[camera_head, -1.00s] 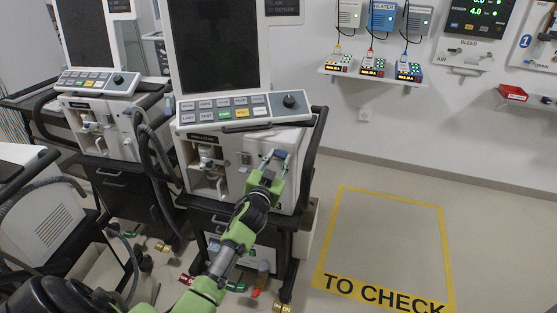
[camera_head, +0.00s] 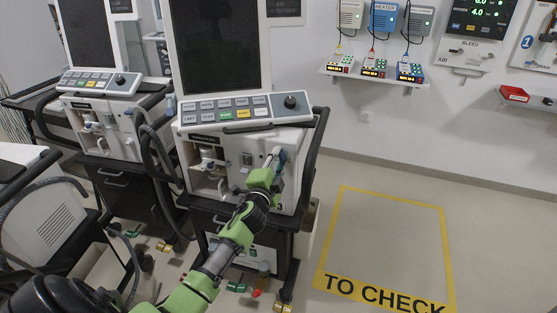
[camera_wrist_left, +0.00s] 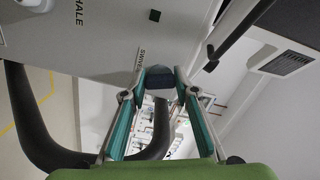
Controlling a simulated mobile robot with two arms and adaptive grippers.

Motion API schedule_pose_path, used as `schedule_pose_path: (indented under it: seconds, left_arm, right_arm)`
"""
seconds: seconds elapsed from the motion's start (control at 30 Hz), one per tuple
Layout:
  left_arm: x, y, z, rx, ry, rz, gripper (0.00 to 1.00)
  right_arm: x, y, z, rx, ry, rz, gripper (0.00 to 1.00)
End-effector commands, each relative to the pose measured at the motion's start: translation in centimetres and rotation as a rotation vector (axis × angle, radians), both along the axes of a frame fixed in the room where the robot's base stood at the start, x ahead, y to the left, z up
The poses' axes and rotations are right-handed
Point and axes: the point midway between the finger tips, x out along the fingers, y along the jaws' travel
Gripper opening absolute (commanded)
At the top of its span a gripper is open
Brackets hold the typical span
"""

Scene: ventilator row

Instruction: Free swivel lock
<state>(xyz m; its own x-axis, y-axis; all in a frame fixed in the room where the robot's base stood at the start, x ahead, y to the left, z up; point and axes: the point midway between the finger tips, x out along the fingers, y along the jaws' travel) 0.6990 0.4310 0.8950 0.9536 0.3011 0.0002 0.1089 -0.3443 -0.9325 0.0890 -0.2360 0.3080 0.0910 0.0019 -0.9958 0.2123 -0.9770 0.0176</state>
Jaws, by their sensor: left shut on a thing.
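The ventilator (camera_head: 182,150) in the middle has a control panel and an open front recess. My left gripper (camera_head: 274,160) is at the right part of its front. In the left wrist view my left gripper (camera_wrist_left: 159,90) has its two teal-padded fingers closed on the dark blue swivel lock (camera_wrist_left: 160,75), beside a label (camera_wrist_left: 140,58) that appears to read SWIVEL. In the head view the lock (camera_head: 282,158) shows only as a small blue part, mostly hidden by the fingers. My right gripper is not in view.
A second ventilator (camera_head: 97,125) stands to the left. A dark side rail (camera_head: 316,150) runs close to the right of my gripper. Coloured caster tags lie low on the floor. The yellow-framed TO CHECK area (camera_head: 385,235) at right is empty.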

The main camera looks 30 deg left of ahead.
Motion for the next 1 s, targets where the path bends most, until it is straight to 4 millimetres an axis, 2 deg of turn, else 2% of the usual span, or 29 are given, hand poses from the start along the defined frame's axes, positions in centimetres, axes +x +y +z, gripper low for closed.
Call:
schedule_pose_path:
  seconds: [0.23, 0.5, 1.0]
  left_arm:
    - [-0.01, 0.00, 0.09, 0.188, 0.060, -0.001, 0.06]
    - [-0.02, -0.01, 0.12, 0.315, 0.100, -0.001, 0.06]
    - [-0.02, 0.00, 0.10, 0.370, 0.118, 0.000, 0.06]
  right_arm:
    - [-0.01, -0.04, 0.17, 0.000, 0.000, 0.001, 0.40]
    - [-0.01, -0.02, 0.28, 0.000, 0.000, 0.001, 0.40]
    - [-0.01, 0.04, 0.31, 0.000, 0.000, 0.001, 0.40]
